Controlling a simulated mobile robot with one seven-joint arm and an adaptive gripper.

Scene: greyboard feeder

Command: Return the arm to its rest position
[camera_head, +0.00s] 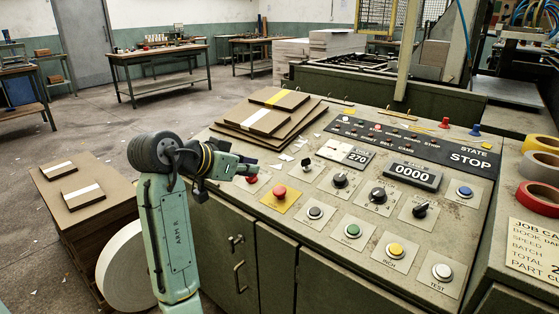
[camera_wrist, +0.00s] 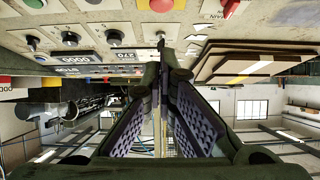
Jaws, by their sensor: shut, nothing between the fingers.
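My green arm (camera_head: 172,235) stands at the left front of the control console (camera_head: 300,125), bent at the elbow. My gripper (camera_head: 250,168) points right, above the console's left edge near the red mushroom button (camera_head: 280,192). In the wrist view my gripper (camera_wrist: 161,45) shows its two purple-padded fingers meeting at the tips, with nothing held. The console appears upside down there. I cannot tell whether the gripper touches the panel; it seems to hover above it.
Stacked greyboards (camera_head: 270,115) lie on the console's back left. A board stack (camera_head: 85,190) and a white roll (camera_head: 125,268) stand left of my arm. Tape rolls (camera_head: 540,168) sit at the right. Open floor (camera_head: 95,135) lies at the back left.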

